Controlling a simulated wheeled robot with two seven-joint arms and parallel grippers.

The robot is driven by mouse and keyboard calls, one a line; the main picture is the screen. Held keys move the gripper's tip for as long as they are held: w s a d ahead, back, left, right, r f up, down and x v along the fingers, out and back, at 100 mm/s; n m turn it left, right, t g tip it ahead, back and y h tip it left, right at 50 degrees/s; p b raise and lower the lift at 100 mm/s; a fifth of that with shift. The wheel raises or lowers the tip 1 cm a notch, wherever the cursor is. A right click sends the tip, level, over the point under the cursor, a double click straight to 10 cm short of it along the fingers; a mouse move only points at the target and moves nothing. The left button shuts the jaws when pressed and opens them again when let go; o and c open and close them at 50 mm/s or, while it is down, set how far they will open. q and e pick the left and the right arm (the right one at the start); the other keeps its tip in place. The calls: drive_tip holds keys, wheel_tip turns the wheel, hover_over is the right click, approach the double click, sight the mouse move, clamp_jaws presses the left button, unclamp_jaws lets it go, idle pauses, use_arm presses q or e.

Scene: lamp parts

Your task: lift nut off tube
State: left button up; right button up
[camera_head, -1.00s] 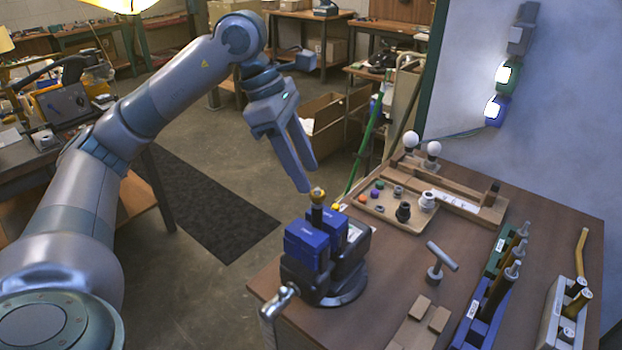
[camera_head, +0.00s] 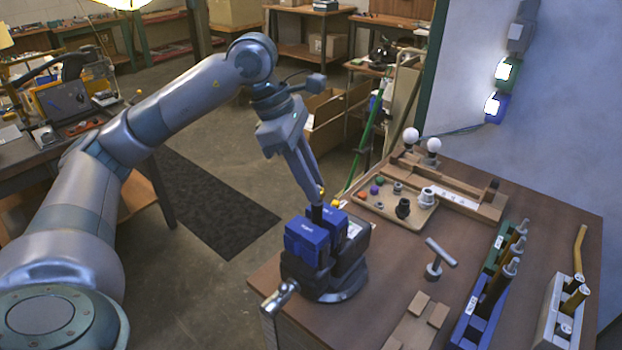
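The blue bench vise (camera_head: 307,238) stands at the table's near left corner. A dark tube (camera_head: 317,214) stands upright between its jaws. The small brass-coloured nut (camera_head: 322,190) at the tube's top is mostly hidden by my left gripper (camera_head: 315,194). The gripper points steeply down, with its fingertips at the nut and tube top. The fingers overlap in this view, so I cannot tell whether they are shut on the nut or still apart around it. My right gripper is not in view.
Right of the vise, a wooden tray (camera_head: 372,211) holds small coloured parts and fittings. A grey T-shaped tool (camera_head: 437,258) stands mid-table. Blue (camera_head: 475,318) and green (camera_head: 497,246) racks and a pale rack (camera_head: 553,318) hold tubes on the right. Two white bulbs (camera_head: 411,135) stand behind.

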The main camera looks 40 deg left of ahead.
use_arm(q)
clamp_jaws()
drive_tip(key=shift+r, duration=0.25)
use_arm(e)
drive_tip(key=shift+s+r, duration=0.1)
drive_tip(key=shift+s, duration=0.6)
use_arm(q)
drive_tip(key=shift+r, duration=0.1)
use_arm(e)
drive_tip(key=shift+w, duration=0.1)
use_arm(q)
drive_tip(key=shift+r+p, duration=0.4)
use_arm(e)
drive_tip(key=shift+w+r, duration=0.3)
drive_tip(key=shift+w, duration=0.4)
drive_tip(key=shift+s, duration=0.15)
use_arm(q)
drive_tip(key=shift+r, duration=0.1)
drive_tip(key=shift+r+p, duration=0.85)
drive_tip(key=shift+r, duration=0.65)
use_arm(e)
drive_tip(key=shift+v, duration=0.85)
